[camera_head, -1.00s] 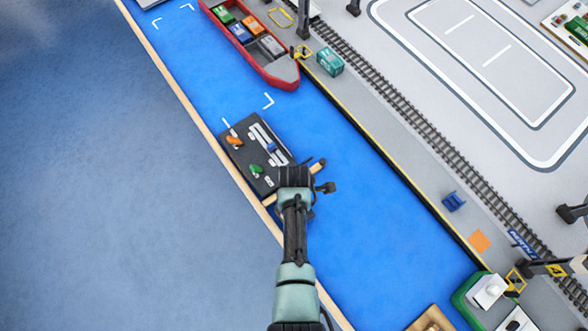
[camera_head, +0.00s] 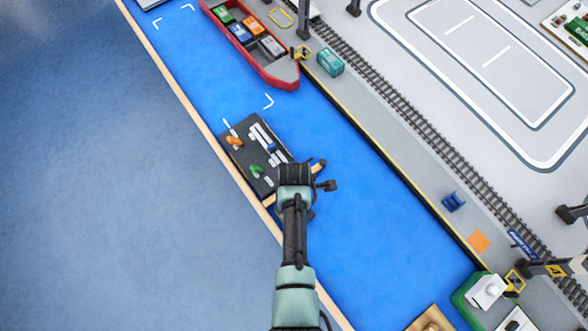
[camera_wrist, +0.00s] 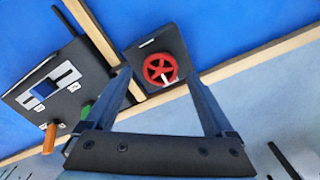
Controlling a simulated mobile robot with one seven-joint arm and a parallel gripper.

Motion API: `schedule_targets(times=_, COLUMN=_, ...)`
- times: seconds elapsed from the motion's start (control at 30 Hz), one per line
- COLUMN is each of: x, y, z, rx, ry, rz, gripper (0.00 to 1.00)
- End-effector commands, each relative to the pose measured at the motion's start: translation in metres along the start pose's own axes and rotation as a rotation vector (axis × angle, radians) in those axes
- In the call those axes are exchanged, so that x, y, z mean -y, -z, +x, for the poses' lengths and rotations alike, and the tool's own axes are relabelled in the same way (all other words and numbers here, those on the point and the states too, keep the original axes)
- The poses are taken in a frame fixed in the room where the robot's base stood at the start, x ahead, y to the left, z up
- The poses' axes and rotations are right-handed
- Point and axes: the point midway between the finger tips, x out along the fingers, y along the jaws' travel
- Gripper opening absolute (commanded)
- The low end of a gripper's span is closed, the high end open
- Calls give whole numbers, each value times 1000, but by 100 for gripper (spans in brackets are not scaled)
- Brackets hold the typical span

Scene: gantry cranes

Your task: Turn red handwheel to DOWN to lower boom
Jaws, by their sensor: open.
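The red handwheel (camera_wrist: 160,69) shows in the wrist view on a dark panel (camera_wrist: 142,56) with a white mark above the wheel. A pale pointer or label sits at the wheel's lower edge; I cannot read any wording. My gripper (camera_wrist: 161,78) is open, its two fingers on either side of the wheel in the picture. I cannot tell how far off the wheel is, and nothing is between the fingers. In the head view my gripper (camera_head: 298,168) hides the handwheel.
A black control panel (camera_head: 240,155) with an orange lever (camera_head: 234,142), a green lever (camera_head: 257,169) and a blue slider stands beside the gripper. A wooden rail (camera_head: 185,100) runs past it. A red ship (camera_head: 265,66) lies in the blue water area farther off.

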Motion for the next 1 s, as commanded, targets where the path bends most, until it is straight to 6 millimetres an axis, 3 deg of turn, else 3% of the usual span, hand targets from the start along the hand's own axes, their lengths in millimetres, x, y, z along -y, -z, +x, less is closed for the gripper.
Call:
schedule_targets(times=0.4, x=-1, y=0, z=-75, rx=1, ry=-4, rz=0, gripper=89)
schedule_targets(times=0.6, x=-1, y=0, z=-101, rx=1, ry=-3, rz=-1, gripper=89)
schedule_targets(times=1.0, x=0, y=0, z=-112, rx=0, ry=0, rz=-1, gripper=89)
